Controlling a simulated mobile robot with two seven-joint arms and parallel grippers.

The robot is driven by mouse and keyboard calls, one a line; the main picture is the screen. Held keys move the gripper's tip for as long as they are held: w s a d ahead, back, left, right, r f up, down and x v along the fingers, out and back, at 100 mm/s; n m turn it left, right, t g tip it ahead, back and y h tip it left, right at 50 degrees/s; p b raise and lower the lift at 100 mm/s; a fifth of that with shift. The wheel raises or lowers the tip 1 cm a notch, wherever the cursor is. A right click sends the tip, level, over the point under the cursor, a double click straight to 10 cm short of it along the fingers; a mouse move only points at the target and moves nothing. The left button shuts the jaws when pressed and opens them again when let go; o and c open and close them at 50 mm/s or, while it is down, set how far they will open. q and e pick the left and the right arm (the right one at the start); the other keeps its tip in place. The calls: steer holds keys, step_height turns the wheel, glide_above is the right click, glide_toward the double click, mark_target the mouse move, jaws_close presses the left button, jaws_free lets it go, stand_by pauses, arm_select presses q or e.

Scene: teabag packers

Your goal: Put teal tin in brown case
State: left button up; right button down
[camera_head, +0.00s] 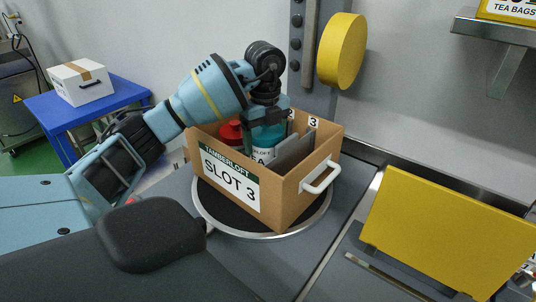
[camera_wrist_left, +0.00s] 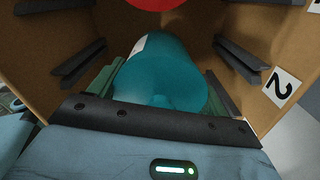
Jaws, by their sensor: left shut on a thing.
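The brown case (camera_head: 313,165) stands on a round turntable, with a "SLOT 3" label on its front and a white handle on its right side. My left gripper (camera_head: 268,128) reaches down into the case from above and is shut on the teal tin (camera_head: 266,140). The tin, with a white label, is partly below the case rim. In the left wrist view the teal tin (camera_wrist_left: 165,75) lies between the two fingers, with case walls on both sides. Whether its bottom touches the case floor is hidden. My right gripper is not in view.
A red-topped item (camera_head: 230,132) is in the case left of the tin; grey dividers (camera_head: 293,150) are to the right. The black turntable (camera_head: 236,218) has a pale rim. A yellow panel (camera_head: 450,230) stands right, and a yellow disc (camera_head: 341,50) is behind the case.

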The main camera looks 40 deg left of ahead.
arm_select(q)
steer(key=shift+f, duration=0.15)
step_height(320, 180, down, 3)
steer(key=shift+f, duration=0.6)
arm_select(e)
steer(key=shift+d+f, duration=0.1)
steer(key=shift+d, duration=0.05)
arm_select(q)
steer(key=o, duration=1)
steer(key=shift+f, duration=0.15)
